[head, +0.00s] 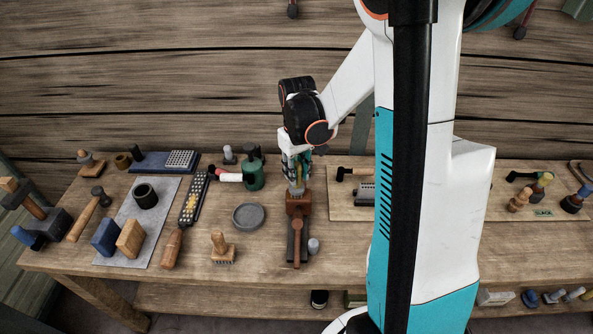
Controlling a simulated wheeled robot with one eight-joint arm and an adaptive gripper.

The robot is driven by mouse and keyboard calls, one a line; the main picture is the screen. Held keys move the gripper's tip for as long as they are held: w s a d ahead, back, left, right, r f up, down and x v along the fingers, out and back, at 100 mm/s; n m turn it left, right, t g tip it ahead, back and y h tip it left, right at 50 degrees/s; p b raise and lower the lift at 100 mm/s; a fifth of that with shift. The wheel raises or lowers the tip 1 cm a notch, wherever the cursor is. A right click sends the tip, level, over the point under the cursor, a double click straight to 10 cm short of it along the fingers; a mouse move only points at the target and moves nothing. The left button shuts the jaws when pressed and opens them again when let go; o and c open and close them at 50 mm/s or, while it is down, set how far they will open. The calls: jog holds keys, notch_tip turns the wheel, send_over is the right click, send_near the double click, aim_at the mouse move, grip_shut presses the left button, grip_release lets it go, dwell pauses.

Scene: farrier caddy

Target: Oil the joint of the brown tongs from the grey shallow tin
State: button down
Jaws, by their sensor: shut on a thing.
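The grey shallow tin (248,216) lies on the bench, left of my gripper, with its round top facing up. A brown tool that looks like the brown tongs (297,228) lies on a dark narrow block, pointing towards the bench's front edge. It has a wide brown head and a round part behind the handle. My gripper (297,172) points down over the far end of this brown tool. It is shut on a small tan tool (297,188), mostly hidden by the fingers. I cannot tell whether the tan tool's lower end touches the brown head.
A green can (253,174) stands close behind the tin. A wooden brush (222,248) stands in front of it, and a small grey cup (314,246) sits right of the tongs. A rasp (194,199), blocks and hammers crowd the left. My arm hides part of the right side.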

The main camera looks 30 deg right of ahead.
jog(key=shift+s+d+r, duration=0.1)
jog(key=shift+s+d, duration=0.6)
jog(key=shift+d, duration=0.25)
jog(key=shift+w+a, duration=0.55)
jog(key=shift+a, duration=0.25)
jog(key=shift+w+a+b, duration=0.1)
jog(key=shift+a+b, duration=0.05)
jog(key=shift+b, duration=0.15)
jog(key=shift+w+a, duration=0.55)
jog(key=shift+a, duration=0.2)
